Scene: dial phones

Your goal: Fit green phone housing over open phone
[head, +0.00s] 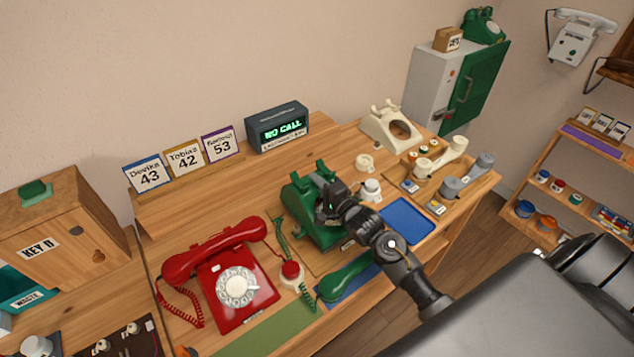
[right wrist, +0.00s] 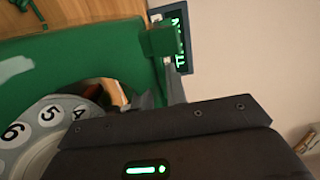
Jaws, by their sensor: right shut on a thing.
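The green phone housing (head: 300,207) is upright on the wooden desk, right of the red phone. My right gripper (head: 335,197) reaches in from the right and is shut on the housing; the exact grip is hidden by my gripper. In the right wrist view, the green housing (right wrist: 90,48) fills the left side behind a dark gripper part. A grey number dial (right wrist: 40,125) shows through its round opening. The open phone's base is hidden, so I cannot tell how fully the housing is seated. The green handset (head: 345,278) lies in front. My left gripper is out of view.
A red dial phone (head: 238,285) stands close on the left, with a green coiled cord (head: 281,240) between. A blue tray (head: 408,222), white jar (head: 372,190) and cream housing (head: 390,128) are to the right.

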